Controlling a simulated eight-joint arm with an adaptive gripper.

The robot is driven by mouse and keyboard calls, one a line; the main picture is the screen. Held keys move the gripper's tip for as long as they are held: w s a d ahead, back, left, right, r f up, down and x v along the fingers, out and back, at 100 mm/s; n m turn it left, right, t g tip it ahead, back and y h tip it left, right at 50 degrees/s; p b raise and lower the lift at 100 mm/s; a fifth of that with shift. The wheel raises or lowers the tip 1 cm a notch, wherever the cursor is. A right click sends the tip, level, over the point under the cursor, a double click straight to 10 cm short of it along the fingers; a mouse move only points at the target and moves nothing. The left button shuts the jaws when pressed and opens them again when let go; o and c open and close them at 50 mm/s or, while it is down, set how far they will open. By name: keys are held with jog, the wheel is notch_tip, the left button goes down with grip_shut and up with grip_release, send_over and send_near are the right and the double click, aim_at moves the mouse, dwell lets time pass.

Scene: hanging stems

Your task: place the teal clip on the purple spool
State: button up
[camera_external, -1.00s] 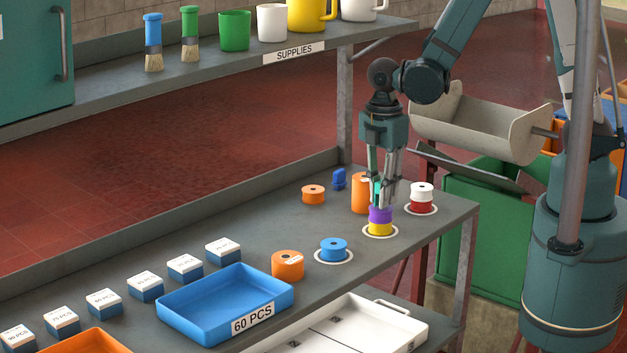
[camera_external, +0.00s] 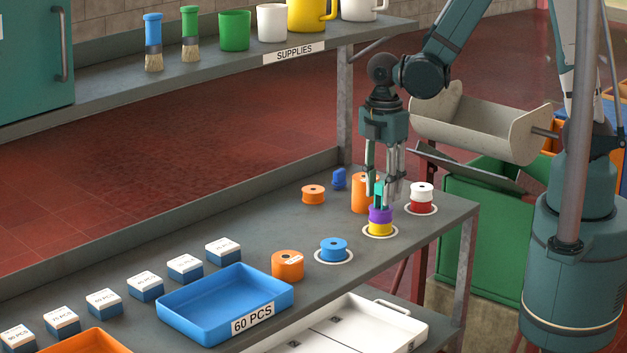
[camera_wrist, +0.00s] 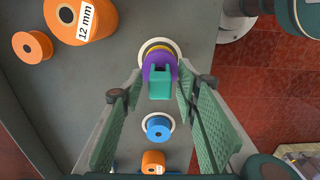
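The teal clip (camera_external: 379,189) stands on top of the purple spool (camera_external: 381,215), which rests on a yellow spool (camera_external: 380,229). In the wrist view, the teal clip (camera_wrist: 160,84) overlaps the front of the purple spool (camera_wrist: 158,64). My gripper (camera_external: 382,199) is open, its fingertips low on either side of the clip. The wrist view shows my gripper (camera_wrist: 159,88) with gaps between the clip and both fingers. The fingers partly hide the clip in the external view.
A tall orange spool (camera_external: 361,192) stands just behind left, and a white spool (camera_external: 421,190) on a red one (camera_external: 420,204) stands to the right. A blue spool (camera_external: 333,249) and a blue tray (camera_external: 225,302) are nearer left. The shelf (camera_external: 345,38) is above left.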

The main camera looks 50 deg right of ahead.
aim_at(382, 182)
jog(key=shift+r, duration=5.4)
jog(key=s+d+r+m+t, duration=0.3)
jog(key=d+r+m, duration=0.4)
jog(key=d+m, duration=0.2)
jog(key=s+d+r+m+t, duration=0.3)
jog(key=d+r+m+t, duration=0.1)
jog(key=d+r+m, duration=0.3)
jog(key=d+m, duration=0.2)
jog(key=d, duration=0.2)
jog(key=shift+r, duration=0.35)
